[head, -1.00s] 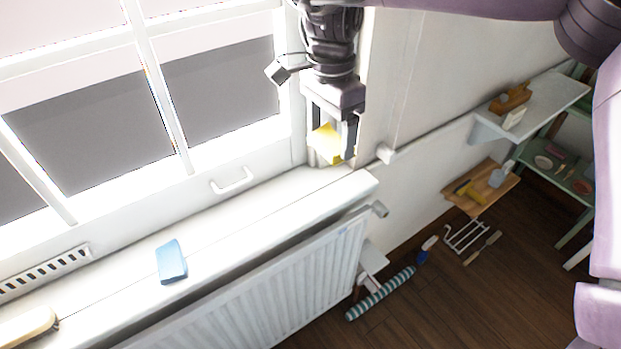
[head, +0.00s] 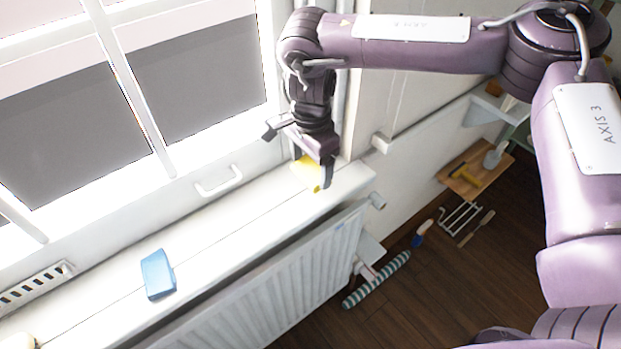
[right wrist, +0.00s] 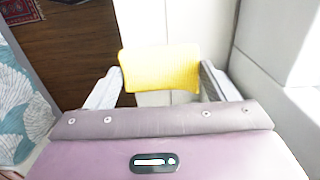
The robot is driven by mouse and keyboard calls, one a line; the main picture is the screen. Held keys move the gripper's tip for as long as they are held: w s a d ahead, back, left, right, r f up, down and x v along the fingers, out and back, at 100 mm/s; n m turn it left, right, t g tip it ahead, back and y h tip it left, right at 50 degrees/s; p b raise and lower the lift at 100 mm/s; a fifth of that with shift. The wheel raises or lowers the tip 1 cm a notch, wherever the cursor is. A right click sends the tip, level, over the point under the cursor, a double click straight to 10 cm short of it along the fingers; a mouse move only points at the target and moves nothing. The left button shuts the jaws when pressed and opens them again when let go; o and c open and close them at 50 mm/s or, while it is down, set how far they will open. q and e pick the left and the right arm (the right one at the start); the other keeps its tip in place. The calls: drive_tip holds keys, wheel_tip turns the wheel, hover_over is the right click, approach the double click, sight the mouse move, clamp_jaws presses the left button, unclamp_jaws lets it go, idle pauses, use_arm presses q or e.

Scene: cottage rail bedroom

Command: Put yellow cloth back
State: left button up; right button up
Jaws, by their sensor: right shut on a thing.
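The yellow cloth (head: 304,174) is at the right end of the white windowsill (head: 225,228). My right gripper (head: 314,176) is shut on it, pointing down. In the right wrist view the cloth (right wrist: 160,68) spans the space between both fingers of the gripper (right wrist: 160,85). I cannot tell whether its lower edge touches the sill. My left gripper is not in view.
A blue block (head: 158,274) lies on the sill to the left. A white radiator (head: 285,275) is below the sill. A wooden board (head: 477,176) with items and a striped roll (head: 377,279) lie lower right. The sill between block and cloth is clear.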

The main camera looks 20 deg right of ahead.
sight(311, 181)
drive_tip(key=shift+s+f, duration=0.15)
drive_tip(key=shift+f, duration=0.35)
wheel_tip(311, 181, down, 4)
drive_tip(key=shift+f+p, duration=0.1)
drive_tip(key=shift+p, duration=0.2)
drive_tip(key=o, duration=0.9)
